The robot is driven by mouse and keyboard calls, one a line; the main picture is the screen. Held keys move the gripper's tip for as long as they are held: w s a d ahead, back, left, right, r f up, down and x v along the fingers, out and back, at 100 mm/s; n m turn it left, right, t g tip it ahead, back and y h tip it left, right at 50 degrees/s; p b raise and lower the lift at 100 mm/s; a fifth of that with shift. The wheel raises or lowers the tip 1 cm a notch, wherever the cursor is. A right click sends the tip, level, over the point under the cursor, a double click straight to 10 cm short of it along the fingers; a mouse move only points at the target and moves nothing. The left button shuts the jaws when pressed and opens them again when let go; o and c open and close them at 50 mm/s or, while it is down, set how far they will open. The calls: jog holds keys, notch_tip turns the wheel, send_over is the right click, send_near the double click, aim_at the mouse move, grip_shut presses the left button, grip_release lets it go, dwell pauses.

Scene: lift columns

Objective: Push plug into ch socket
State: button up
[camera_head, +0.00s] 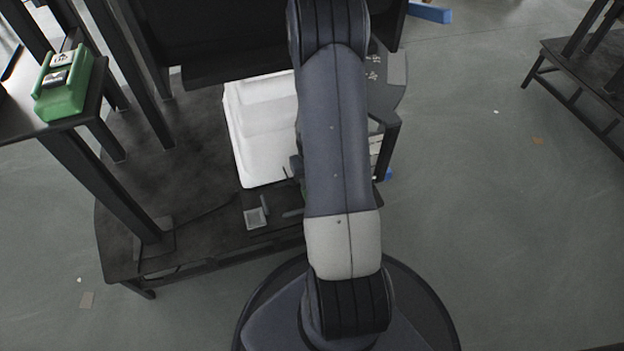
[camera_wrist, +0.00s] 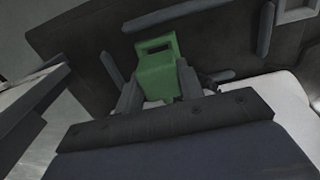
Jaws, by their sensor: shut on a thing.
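In the wrist view my gripper (camera_wrist: 158,82) is shut on a green block (camera_wrist: 158,68), which I take to be the plug. It has a dark slot near its far end, and a finger lies on each side of it. The block is over or near a dark tabletop; the gap cannot be judged. A small grey square frame (camera_wrist: 296,10) lies at the top right, apart from the block; it also shows on the table in the head view (camera_head: 256,217). I cannot tell whether it is the ch socket. My arm hides the gripper in the head view.
A white bin (camera_head: 246,135) stands on the dark table (camera_head: 190,225). Grey bars (camera_wrist: 265,28) lie around the block in the wrist view. A green case (camera_head: 62,95) with white labels sits on a stand at the left. Floor at the right is mostly clear.

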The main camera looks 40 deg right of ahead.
jog(key=shift+f+b, duration=0.8)
jog(key=shift+f, duration=0.25)
dwell(0.4)
jog(key=o, duration=1)
jog(key=shift+o, duration=0.4)
jog(key=shift+o, duration=0.5)
jog(key=shift+r, duration=0.1)
jog(key=shift+r+p, duration=2.75)
jog(key=shift+r, duration=0.75)
